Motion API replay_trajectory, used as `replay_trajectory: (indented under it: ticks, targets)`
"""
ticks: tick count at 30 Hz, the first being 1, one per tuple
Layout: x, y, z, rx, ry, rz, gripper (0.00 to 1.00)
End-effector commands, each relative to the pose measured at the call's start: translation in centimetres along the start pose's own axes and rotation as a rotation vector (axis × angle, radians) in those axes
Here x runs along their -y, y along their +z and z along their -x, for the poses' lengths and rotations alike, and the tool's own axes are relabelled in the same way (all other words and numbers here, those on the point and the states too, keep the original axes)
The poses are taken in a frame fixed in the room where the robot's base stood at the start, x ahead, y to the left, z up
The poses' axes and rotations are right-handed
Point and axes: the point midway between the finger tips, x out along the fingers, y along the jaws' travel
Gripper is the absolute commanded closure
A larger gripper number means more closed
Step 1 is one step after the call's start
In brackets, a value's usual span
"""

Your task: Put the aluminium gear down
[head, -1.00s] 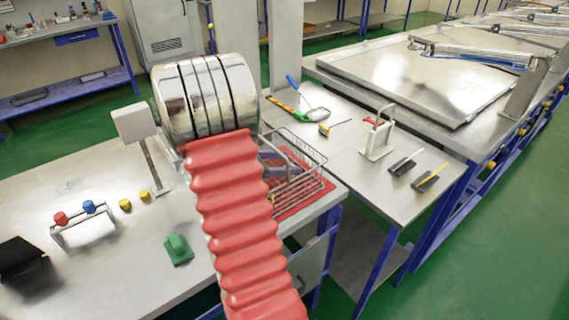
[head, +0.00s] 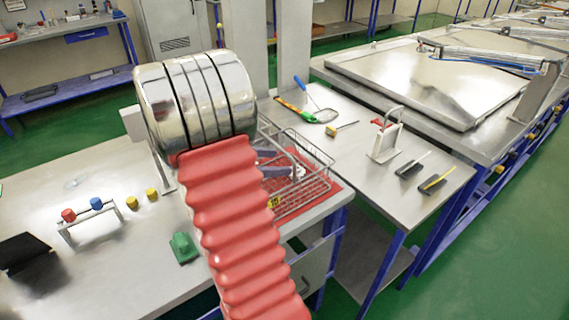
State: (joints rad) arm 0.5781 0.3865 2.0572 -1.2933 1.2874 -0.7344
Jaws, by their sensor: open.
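My arm, with its red ribbed sleeve and shiny metal drum, fills the middle of the head view and hides what lies behind it. I cannot make out my gripper's fingers. A wire basket (head: 318,196) stands on a red mat (head: 338,187) at the right end of the near bench. A blue-purple piece (head: 272,161) with a small greyish end shows through the wires, partly behind my arm; I cannot tell what it is. I cannot pick out the aluminium gear for certain.
The near bench (head: 110,170) holds a green block (head: 183,248), yellow knobs (head: 151,194), a small rack with red and blue knobs (head: 97,204) and a black object (head: 22,252). A side table (head: 350,155) with brushes and a white-handled stand (head: 386,140) lies to the right.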

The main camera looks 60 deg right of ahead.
Motion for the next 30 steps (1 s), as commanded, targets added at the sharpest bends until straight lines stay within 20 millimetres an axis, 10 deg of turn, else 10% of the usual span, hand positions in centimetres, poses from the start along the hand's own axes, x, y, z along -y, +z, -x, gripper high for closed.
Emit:
replay_trajectory:
  ticks: [30]
  targets:
    - [-0.02, 0.07, 1.17, 0.001, 0.000, -0.002, 0.38]
